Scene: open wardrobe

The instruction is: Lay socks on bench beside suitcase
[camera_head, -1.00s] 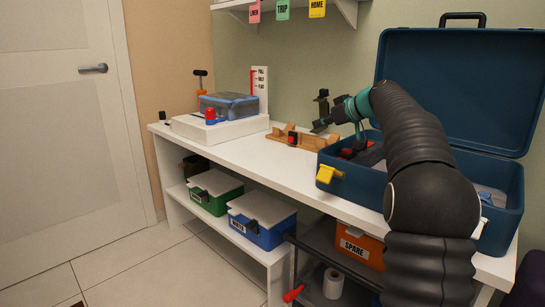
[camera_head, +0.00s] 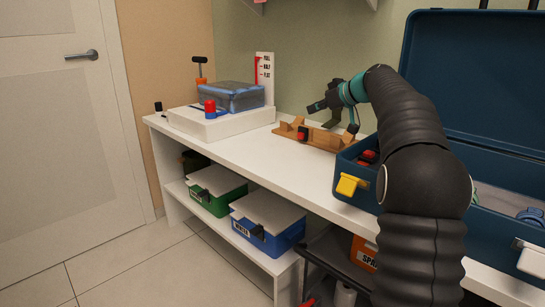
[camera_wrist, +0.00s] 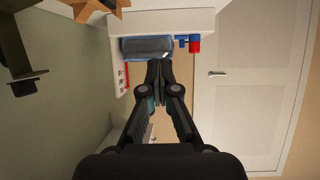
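The open blue suitcase (camera_head: 455,222) stands on the right of the white bench (camera_head: 240,150), lid raised at the back. A small red and black item (camera_head: 368,157) shows inside its left end, and a blue-grey item (camera_head: 530,216) inside its right end; I cannot tell whether either is socks. My arm hides much of the suitcase's inside. My gripper (camera_head: 314,107) is above the bench, left of the suitcase, pointing left. In the wrist view my gripper's fingertips (camera_wrist: 160,66) are together with nothing visible between them.
A wooden rack (camera_head: 318,136) sits below my gripper on the bench. A blue clear-lidded box (camera_head: 232,97) lies on a white block (camera_head: 215,124) at the left, beside a marked gauge (camera_head: 265,75). Lidded bins (camera_head: 265,222) fill the lower shelf.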

